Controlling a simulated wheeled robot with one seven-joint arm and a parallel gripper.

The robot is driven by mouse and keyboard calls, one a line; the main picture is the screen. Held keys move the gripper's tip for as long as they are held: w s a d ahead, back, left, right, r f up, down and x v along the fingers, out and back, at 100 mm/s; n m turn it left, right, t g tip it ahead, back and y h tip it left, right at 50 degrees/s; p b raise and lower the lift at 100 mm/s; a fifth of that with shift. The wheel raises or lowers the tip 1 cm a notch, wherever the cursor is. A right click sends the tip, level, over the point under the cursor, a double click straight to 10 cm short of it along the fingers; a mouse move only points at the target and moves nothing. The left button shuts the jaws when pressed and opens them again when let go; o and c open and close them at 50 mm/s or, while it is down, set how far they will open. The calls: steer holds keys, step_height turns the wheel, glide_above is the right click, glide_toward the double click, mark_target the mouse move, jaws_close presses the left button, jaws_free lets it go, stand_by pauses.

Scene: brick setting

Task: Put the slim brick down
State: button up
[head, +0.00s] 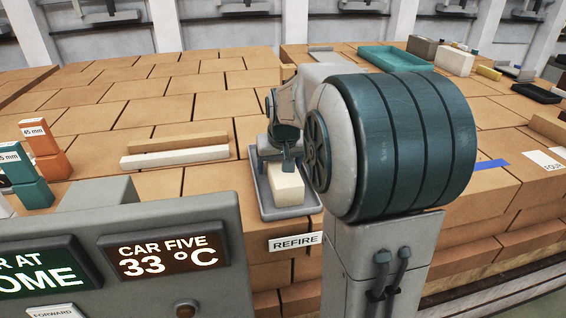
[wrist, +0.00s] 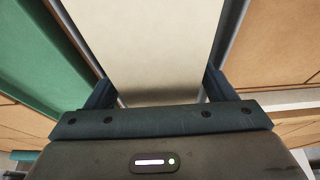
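A cream slim brick (head: 287,188) shows under my gripper (head: 288,158) in the head view, over the grey tray with the REFIRE label (head: 262,205). In the wrist view the brick (wrist: 155,45) fills the space between the two dark fingers of my gripper (wrist: 160,95), with a finger against each side. My gripper looks shut on it. Whether the brick's underside touches the tray floor cannot be told. My arm hides part of the area to the right of the tray.
Orange and teal gauge blocks (head: 42,150) stand at far left. A teal tray (head: 395,60) and several bricks (head: 454,61) sit at the back right. A sign panel (head: 120,255) stands in front. The brick top between is mostly clear.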

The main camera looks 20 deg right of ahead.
steer(key=shift+r, duration=0.15)
steer(key=shift+r, duration=0.3)
steer(key=v, duration=1.1)
steer(key=shift+s+a+r, duration=0.1)
steer(key=shift+r, duration=0.1)
